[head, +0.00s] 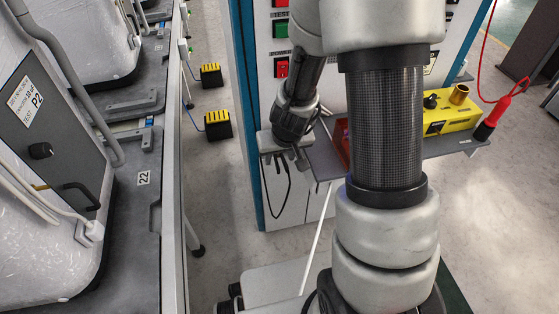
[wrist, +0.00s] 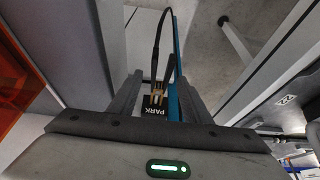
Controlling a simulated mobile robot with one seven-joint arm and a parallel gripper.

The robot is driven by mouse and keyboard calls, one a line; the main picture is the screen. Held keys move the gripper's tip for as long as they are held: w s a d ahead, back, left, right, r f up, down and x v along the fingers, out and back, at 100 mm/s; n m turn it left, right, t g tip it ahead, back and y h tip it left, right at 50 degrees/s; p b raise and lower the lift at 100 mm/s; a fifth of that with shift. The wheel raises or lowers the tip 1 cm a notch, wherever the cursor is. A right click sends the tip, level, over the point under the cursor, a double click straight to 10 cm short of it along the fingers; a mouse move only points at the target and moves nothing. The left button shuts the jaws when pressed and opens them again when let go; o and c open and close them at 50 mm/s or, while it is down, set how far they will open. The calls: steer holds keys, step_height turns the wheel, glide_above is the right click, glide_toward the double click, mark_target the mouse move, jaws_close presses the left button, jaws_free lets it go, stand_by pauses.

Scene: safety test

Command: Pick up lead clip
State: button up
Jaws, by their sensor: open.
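A black lead (wrist: 158,45) in the wrist view loops up and away from a black part marked PARK. A dark clip-like end (wrist: 168,68) and brass-coloured prongs (wrist: 155,97) show there, between my gripper's fingers. My gripper (wrist: 160,75) is open around them; I cannot tell whether either finger touches. In the head view my gripper (head: 287,158) is by the cabinet front, with the black lead (head: 287,195) hanging in a loop below it. A red and black clip (head: 489,122) on a red lead is at the right end of the grey shelf.
The grey shelf (head: 462,147) holds a yellow box (head: 455,119) with a brass-coloured cylinder (head: 459,94). An orange-red panel (wrist: 22,75) is left in the wrist view. The cabinet (head: 265,100) has coloured buttons. Yellow-black blocks (head: 217,125) stand on the floor.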

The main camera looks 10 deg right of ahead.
steer(key=c, duration=1)
steer(key=shift+o, duration=0.2)
steer(key=shift+r, duration=0.1)
step_height(320, 180, up, 9)
steer(key=p, duration=0.6)
glide_toward(281, 163)
steer(key=shift+w+r+b, duration=0.15)
steer(key=shift+r+b, duration=0.2)
steer(key=shift+r, duration=0.8)
